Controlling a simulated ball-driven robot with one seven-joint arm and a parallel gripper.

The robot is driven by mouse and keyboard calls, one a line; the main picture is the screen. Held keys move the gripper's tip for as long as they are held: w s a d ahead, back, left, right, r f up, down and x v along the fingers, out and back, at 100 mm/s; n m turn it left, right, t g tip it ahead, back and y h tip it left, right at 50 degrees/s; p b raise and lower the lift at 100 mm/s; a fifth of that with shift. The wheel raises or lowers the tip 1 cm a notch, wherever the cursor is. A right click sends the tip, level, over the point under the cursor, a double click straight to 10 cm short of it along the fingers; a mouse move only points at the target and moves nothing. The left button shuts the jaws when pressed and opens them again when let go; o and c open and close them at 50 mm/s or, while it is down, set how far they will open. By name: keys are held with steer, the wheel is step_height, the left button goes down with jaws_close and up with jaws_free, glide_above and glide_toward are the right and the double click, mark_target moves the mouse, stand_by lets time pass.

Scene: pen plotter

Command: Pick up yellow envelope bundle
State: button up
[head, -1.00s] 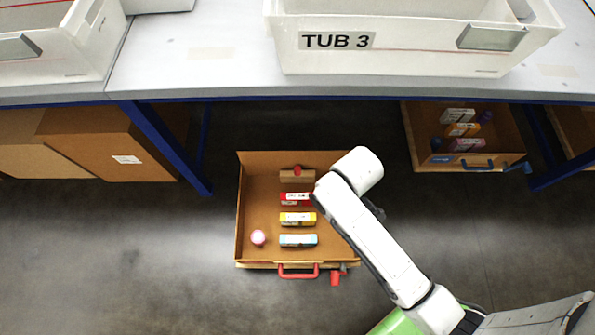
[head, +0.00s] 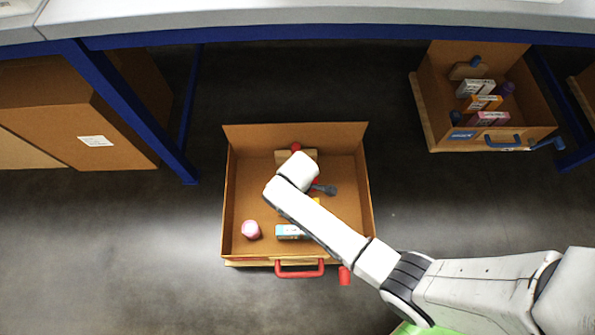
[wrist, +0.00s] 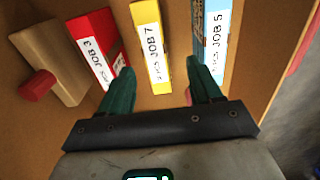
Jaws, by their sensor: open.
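The yellow envelope bundle (wrist: 150,42), labelled JOB 7, stands on edge in a cardboard box (head: 268,135) on the floor. In the wrist view it lies between the two green fingers of my gripper (wrist: 158,68). My gripper is open, one finger on each side of the bundle's near end; I cannot tell whether they touch it. In the head view my arm covers most of the bundle, and only a small yellow bit shows. A red bundle (wrist: 95,45) is left of it and a blue bundle (wrist: 215,35), JOB 5, right of it.
A wooden block with a red knob (wrist: 42,75) sits at the box's far end. A pink round item (head: 251,230) stands near the front left. The box has a red handle (head: 299,274). Another box (head: 430,110) with bundles stands at right under the table (head: 330,32).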

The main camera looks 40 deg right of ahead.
steer(key=f+b, duration=0.1)
steer(key=f, duration=0.1)
steer(key=f+b, duration=0.2)
steer(key=f, duration=0.1)
steer(key=f+b, duration=0.1)
steer(key=f, duration=0.1)
steer(key=shift+w+d+f, duration=0.15)
steer(key=shift+w, duration=0.2)
steer(key=c, duration=1.1)
steer(key=shift+r, duration=0.2)
